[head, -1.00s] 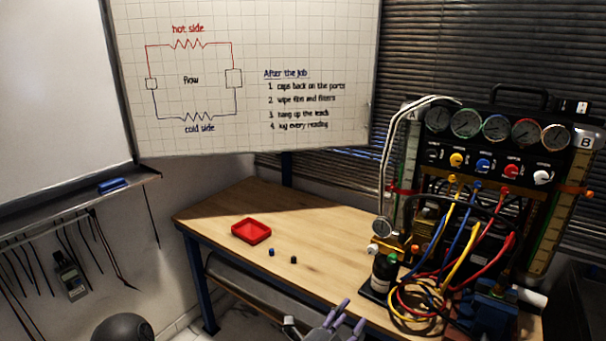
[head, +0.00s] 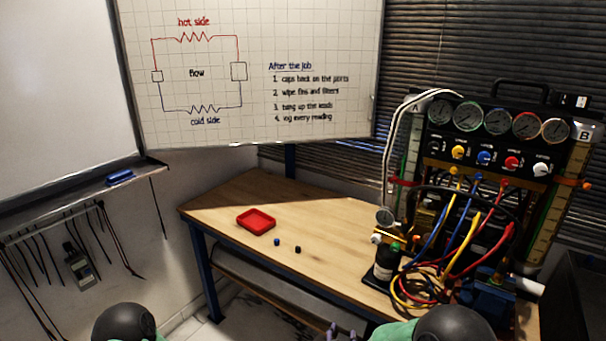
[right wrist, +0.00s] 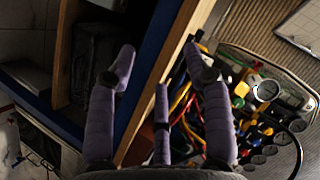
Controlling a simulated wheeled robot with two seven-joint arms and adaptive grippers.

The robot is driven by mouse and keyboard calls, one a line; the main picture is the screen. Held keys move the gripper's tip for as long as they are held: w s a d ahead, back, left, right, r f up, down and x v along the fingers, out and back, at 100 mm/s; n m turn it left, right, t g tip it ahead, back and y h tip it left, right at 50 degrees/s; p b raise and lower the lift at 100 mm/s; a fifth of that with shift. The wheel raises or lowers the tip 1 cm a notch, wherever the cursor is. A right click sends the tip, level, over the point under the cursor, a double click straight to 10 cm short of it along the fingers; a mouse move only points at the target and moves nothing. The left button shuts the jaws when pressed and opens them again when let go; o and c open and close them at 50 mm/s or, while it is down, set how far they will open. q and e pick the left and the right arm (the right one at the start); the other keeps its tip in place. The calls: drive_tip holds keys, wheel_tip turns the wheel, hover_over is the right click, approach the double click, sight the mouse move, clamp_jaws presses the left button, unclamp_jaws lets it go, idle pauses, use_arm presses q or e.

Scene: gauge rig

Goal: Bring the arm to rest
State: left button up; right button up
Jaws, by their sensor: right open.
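My right gripper (right wrist: 160,95) shows in the right wrist view with its purple-wrapped fingers spread apart and nothing between them. It is in front of the table's edge, with the gauge rig (right wrist: 255,110) beyond it to the right. In the head view only purple fingertips show at the bottom edge, beside a dark rounded joint of my arm. Another dark joint of mine shows at the bottom left. My left gripper is not in view.
The wooden table (head: 330,255) holds a red tray (head: 256,222), a blue cap (head: 277,242), a black cap (head: 298,250), a dark bottle (head: 385,262) and the gauge rig (head: 490,150) with looped coloured hoses (head: 425,285). The table's left part is mostly clear. A whiteboard (head: 330,40) stands behind.

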drive_tip(key=s+f+n+g+y, duration=0.3)
drive_tip(key=s+f+g, duration=0.15)
drive_tip(key=f, duration=0.55)
drive_tip(key=s+f+n+g+y, duration=0.2)
drive_tip(key=s+f+n+g, duration=0.1)
drive_tip(key=s, duration=0.8)
drive_tip(key=s+f+n+g+y+p, duration=0.1)
drive_tip(key=s+f+g, duration=0.3)
drive_tip(key=s+f, duration=0.4)
drive_tip(key=s+n+y, duration=0.1)
drive_tip(key=s, duration=0.2)
drive_tip(key=shift+s+a+n+g, duration=0.15)
drive_tip(key=shift+a+n+g, duration=0.15)
drive_tip(key=shift+n+g, duration=0.1)
drive_tip(key=shift+o, duration=0.2)
